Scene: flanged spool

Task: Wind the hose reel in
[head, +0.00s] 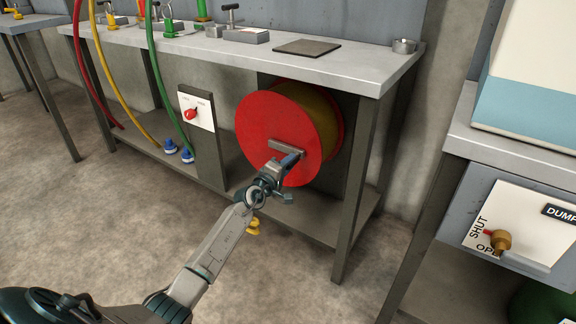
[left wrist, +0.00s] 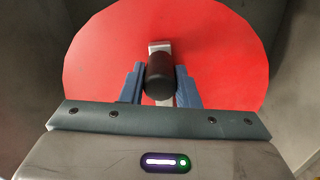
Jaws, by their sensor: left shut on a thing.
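The hose reel (head: 258,120) is a spool with a red front flange and a dark yellow wound drum, set under the bench. A grey crank arm (head: 284,147) lies across its front face, running to the right and slightly down. In the left wrist view the black crank handle (left wrist: 160,72) points toward the camera in front of the red flange (left wrist: 225,50). My left gripper (head: 290,161) is shut on this handle, with a blue finger on each side of it. The gripper hides part of the handle in the head view. My right gripper is not in view.
The bench (head: 345,70) stands above the reel, its front leg (head: 357,190) to the reel's right. A panel with a red knob (head: 191,114) is left of the reel. Red, yellow and green hoses hang further left. A dump-valve panel (head: 515,235) is at right. The floor in front is clear.

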